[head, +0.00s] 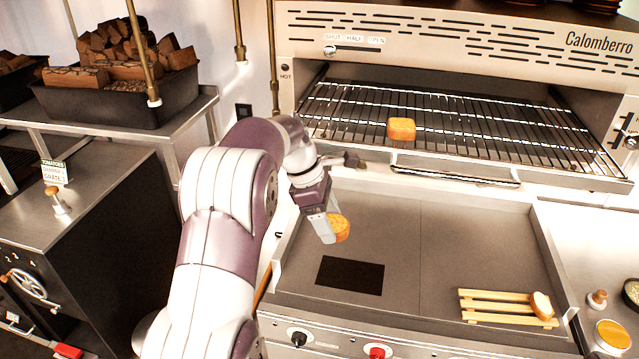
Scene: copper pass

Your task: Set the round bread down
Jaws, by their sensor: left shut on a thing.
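The round bread (341,228) is a golden-brown disc held on edge in my left gripper (332,230). The gripper is shut on it and points down above the left part of the grey griddle plate (380,215). Part of the bread is hidden by the fingers. Whether the bread touches the plate, I cannot tell. A dark rectangular patch (350,275) lies on the plate just in front of the bread. My right gripper is not in the view.
A square toasted bread (401,129) sits on the wire rack (470,125) of the open grill behind.

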